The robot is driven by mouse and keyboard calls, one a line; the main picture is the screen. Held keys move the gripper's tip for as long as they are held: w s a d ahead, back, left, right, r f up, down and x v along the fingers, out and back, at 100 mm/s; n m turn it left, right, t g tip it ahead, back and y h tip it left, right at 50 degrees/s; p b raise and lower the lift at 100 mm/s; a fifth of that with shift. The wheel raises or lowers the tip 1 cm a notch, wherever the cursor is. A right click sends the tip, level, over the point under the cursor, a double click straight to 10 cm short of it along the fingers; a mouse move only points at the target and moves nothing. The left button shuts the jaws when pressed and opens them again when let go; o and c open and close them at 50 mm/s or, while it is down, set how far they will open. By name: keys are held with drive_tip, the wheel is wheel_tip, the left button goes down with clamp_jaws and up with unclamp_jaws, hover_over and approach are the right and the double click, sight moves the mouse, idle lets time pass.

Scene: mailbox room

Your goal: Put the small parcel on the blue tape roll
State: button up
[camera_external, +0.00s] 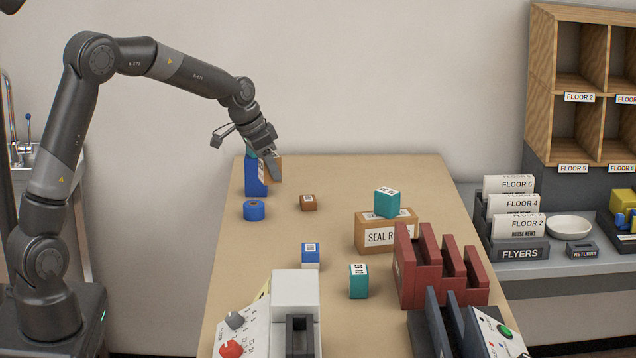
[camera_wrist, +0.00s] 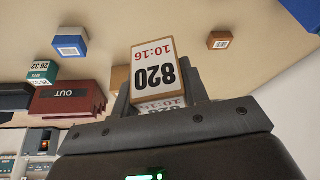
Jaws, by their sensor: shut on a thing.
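My gripper (camera_external: 270,165) is at the far left of the table, beside a tall blue box. In the wrist view my gripper (camera_wrist: 160,94) is shut on an orange-brown box with a white label (camera_wrist: 154,66) reading 820 and 10:16. The held box (camera_external: 277,170) is partly hidden by the fingers in the external view.
The tall blue box (camera_external: 254,182) stands close to my gripper, with something teal at its top. A blue-white box (camera_external: 310,256), teal boxes (camera_external: 387,203), a cardboard SEAL box (camera_external: 374,233) and a red rack (camera_external: 429,280) stand further right and nearer. The table's back middle is clear.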

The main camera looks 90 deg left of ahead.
drive_tip(key=s+a+f, duration=0.1)
drive_tip(key=a+f, duration=0.1)
drive_tip(key=a, duration=0.2)
drive_tip(key=s+a+f, duration=0.2)
drive_tip(key=a, duration=0.2)
drive_tip(key=s+a+f, duration=0.1)
drive_tip(key=a+f, duration=0.1)
drive_tip(key=a, duration=0.2)
drive_tip(key=shift+s+f, duration=0.3)
drive_tip(key=shift+s, duration=0.1)
drive_tip(key=shift+f, duration=2.05)
drive_tip(key=shift+f, duration=0.15)
drive_tip(key=o, duration=1)
drive_tip(key=v, duration=1.2)
drive_tip(key=shift+r, duration=0.2)
